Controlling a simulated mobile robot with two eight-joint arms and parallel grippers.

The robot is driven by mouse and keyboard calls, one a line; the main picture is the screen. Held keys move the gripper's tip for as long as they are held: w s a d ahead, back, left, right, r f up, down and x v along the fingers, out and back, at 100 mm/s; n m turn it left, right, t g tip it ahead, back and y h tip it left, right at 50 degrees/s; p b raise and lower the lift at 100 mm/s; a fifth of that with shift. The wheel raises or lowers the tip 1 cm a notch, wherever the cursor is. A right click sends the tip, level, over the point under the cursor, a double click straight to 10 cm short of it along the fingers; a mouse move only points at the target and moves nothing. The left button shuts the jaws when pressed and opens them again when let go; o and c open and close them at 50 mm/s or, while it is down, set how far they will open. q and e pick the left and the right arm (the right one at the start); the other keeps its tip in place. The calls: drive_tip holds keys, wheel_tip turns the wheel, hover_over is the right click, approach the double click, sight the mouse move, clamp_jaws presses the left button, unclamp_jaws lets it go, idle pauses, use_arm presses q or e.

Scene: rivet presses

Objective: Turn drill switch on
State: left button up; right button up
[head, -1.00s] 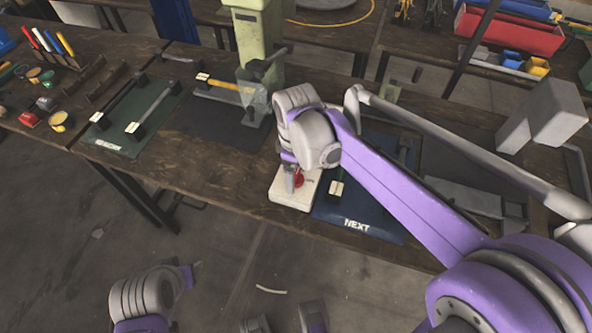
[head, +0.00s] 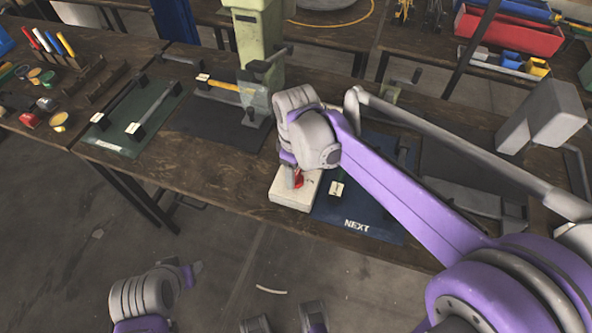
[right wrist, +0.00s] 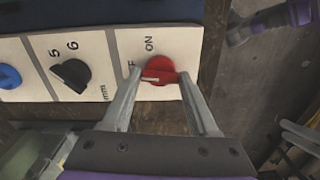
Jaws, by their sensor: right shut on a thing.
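The drill switch is a red knob (right wrist: 160,70) on a white control panel (right wrist: 125,50). "ON" is printed above it, and a label ending in "F" on its left is partly hidden by a finger. The knob's pale mark lies on its left side, towards that label. My right gripper (right wrist: 160,80) has one finger on each side of the knob and is shut on it. In the head view the panel (head: 285,203) sits at the table's front edge, with the red knob (head: 298,181) partly behind the right gripper (head: 290,178). My left arm shows at the lower left; its jaws are unclear.
A black knob (right wrist: 72,74) and a blue knob (right wrist: 9,76) share the panel. A blue mat marked "NEXT" (head: 355,224) lies right of it. A green press (head: 258,45) stands behind. Dark mats with parts lie to the left. The floor in front is mostly clear.

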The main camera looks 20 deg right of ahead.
sight(296, 175)
drive_tip(key=m+p, duration=0.1)
drive_tip(key=m, duration=1.1)
drive_tip(key=shift+m, duration=0.4)
idle(0.3)
drive_tip(key=o, duration=1.4)
wheel_tip(296, 175, up, 11)
drive_tip(key=shift+f+p, duration=0.1)
drive_tip(key=shift+p, duration=0.7)
